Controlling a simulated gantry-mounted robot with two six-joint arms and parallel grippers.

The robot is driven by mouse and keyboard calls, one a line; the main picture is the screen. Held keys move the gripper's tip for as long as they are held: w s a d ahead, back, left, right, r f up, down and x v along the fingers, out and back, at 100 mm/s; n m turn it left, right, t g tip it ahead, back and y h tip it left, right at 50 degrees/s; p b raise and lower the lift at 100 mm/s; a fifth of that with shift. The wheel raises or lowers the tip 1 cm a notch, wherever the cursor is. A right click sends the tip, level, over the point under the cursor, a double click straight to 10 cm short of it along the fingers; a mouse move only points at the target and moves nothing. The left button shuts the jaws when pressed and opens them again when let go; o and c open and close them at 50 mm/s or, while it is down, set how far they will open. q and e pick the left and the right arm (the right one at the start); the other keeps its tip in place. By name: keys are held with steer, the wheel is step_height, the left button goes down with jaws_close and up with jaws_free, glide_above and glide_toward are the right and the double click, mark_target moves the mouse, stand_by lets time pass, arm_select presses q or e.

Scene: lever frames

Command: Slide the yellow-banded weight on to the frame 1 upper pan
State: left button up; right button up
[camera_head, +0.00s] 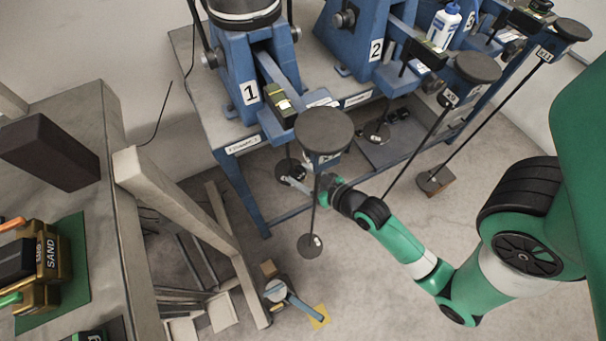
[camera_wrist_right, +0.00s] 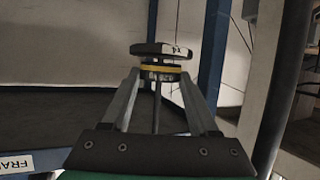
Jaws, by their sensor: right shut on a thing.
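My right gripper (camera_wrist_right: 158,76) is shut on the yellow-banded weight (camera_wrist_right: 160,68), whose yellow band shows between the fingertips in the wrist view. A dark disc with a small label (camera_wrist_right: 155,48) lies just above the band; I cannot tell whether it belongs to the weight. A thin rod runs down below it. In the head view my right gripper (camera_head: 298,184) is low in front of frame 1 (camera_head: 245,90), below and left of the round dark upper pan (camera_head: 324,127). The pan looks bare on top. The weight is too small to make out there. My left gripper is out of view.
The frame 1 hanger rod runs from the pan to a small lower disc (camera_head: 311,245), close by my right gripper. Frame 2 (camera_head: 372,50) stands to the right with its own pan (camera_head: 477,67). A bench (camera_head: 85,115) with a dark block (camera_head: 50,152) is at left.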

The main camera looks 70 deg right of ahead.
mark_target(290, 168)
steer(key=shift+w+d, duration=0.25)
steer(key=shift+w, duration=0.25)
steer(key=shift+w+d, duration=0.2)
steer(key=shift+w, duration=0.25)
steer(key=shift+w+d+p, duration=0.3)
steer(key=shift+w+p, duration=0.05)
steer(key=shift+w, duration=0.25)
steer(key=shift+f, duration=0.4)
stand_by(0.5)
steer(key=o, duration=1.4)
steer(key=shift+s, duration=0.1)
